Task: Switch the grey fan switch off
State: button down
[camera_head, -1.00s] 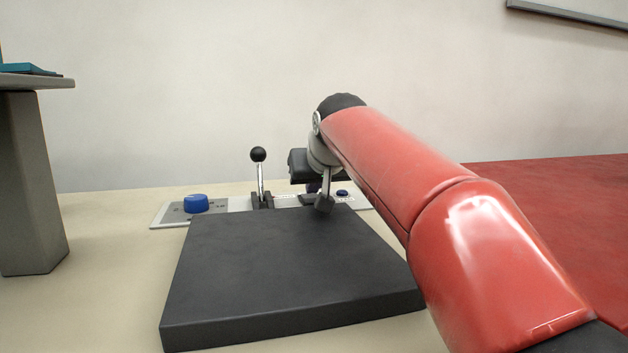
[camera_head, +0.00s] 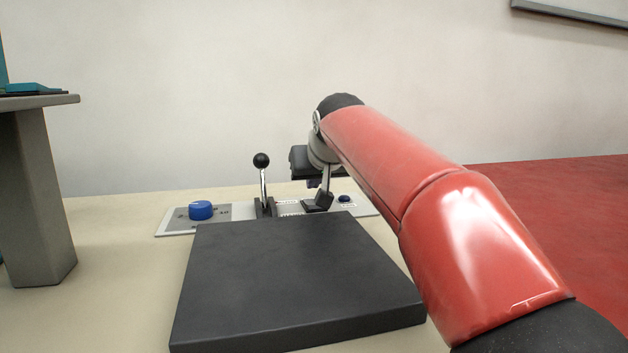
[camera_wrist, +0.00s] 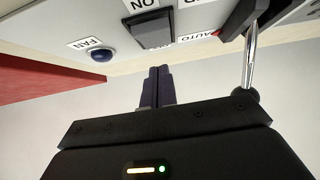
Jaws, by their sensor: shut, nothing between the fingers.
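The grey switch (camera_wrist: 150,27) is a square rocker in a dark frame, seen at the top of the wrist view with lettered labels beside it. Its tilt is hard to read. My gripper (camera_wrist: 157,70) is shut and empty, its two dark fingers together and pointing at the switch. The tips appear just short of the switch's near label; contact cannot be told.
The panel (camera_head: 172,229) also bears a blue knob (camera_head: 200,210), a black-ball lever (camera_head: 263,180) close to my gripper, and a small blue button (camera_head: 344,198) by a FAN label (camera_wrist: 88,43). A dark slab (camera_head: 295,280) lies in front. A table (camera_head: 40,190) stands left.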

jog(key=r+p, duration=0.1)
jog(key=r, duration=0.1)
jog(key=r+p, duration=0.2)
jog(key=shift+w, duration=0.2)
jog(key=r+v, duration=0.1)
jog(key=v, duration=0.7)
jog(key=shift+r, duration=0.25)
